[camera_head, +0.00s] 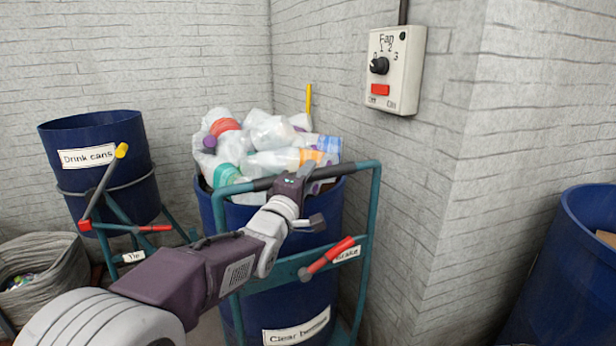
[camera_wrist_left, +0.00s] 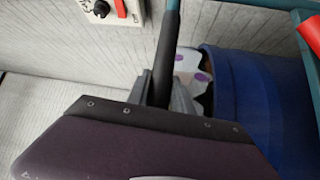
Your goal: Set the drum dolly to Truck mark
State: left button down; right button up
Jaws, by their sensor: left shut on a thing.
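The drum dolly is a teal tube frame (camera_head: 371,215) around a blue drum (camera_head: 330,215) labelled "Clear bottles", heaped with clear plastic bottles (camera_head: 270,140). Its top push bar has a dark grip (camera_head: 262,184). My left gripper (camera_head: 292,184) is shut on this dark grip, near its middle. In the left wrist view the grip (camera_wrist_left: 166,60) runs between the fingers, with the blue drum (camera_wrist_left: 250,95) to the right. A red-ended lever (camera_head: 327,256) beside a small label, probably "Brake", sits on the frame below. No Truck mark shows. My right gripper is not in view.
A blue "Drink cans" drum (camera_head: 130,180) on a teal tipping frame stands left, near a grey sack (camera_head: 45,270). Brick walls close off the back, with a corner (camera_head: 440,200) jutting close on the right. A fan switch box (camera_head: 395,70) hangs there. Another blue drum (camera_head: 570,270) stands far right.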

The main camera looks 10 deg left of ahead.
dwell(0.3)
pick_arm(q)
jog(key=c, duration=1.1)
grip_release()
jog(key=shift+w, duration=0.1)
jog(key=p+v, duration=0.1)
jog(key=v, duration=0.8)
jog(key=shift+f, duration=0.1)
